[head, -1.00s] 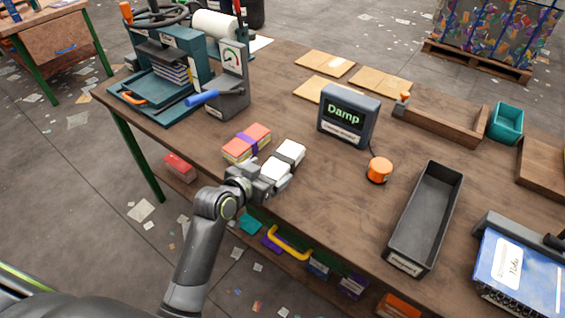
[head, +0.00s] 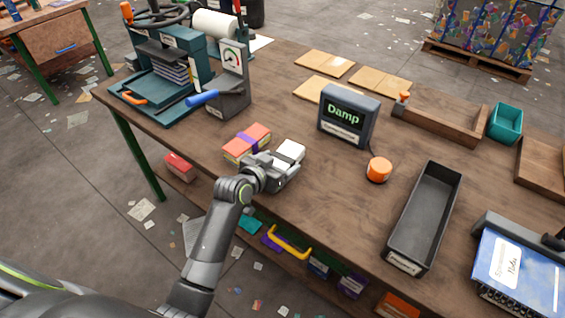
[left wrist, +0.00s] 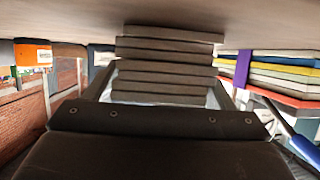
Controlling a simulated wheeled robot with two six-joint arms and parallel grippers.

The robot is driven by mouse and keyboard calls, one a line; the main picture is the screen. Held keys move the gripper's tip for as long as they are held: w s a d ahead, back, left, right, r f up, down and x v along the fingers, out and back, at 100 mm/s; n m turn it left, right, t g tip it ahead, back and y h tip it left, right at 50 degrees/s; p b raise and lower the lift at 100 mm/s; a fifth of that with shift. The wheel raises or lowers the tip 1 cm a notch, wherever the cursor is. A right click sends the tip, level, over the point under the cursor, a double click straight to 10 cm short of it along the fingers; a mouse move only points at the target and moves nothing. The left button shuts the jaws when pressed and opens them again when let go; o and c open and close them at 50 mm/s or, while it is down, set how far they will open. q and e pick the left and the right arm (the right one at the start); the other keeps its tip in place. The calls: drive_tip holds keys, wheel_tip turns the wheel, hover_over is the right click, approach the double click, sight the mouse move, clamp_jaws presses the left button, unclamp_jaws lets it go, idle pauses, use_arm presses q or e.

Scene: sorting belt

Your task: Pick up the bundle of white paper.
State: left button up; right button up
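The bundle of white paper (head: 290,151) lies on the bench near its front edge, with a dark band and its near part hidden by my left gripper. My left gripper (head: 277,172) is low over the bench with its fingers around the near part of the bundle. In the left wrist view the bundle (left wrist: 165,72) shows as a shaded stack of layers between the two fingers (left wrist: 168,92). The fingers look spread, with narrow gaps beside the stack; contact is not clear. My right gripper is not in view.
A red and yellow bundle with a purple band (head: 240,150) lies close to the left. A "Damp" meter (head: 348,116) and an orange knob (head: 379,169) stand to the right, then a grey tray (head: 398,232). A teal press (head: 165,75) stands at the back left.

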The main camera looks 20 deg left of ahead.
use_arm(q)
drive_tip(key=c, duration=1)
drive_tip(key=shift+r, duration=0.1)
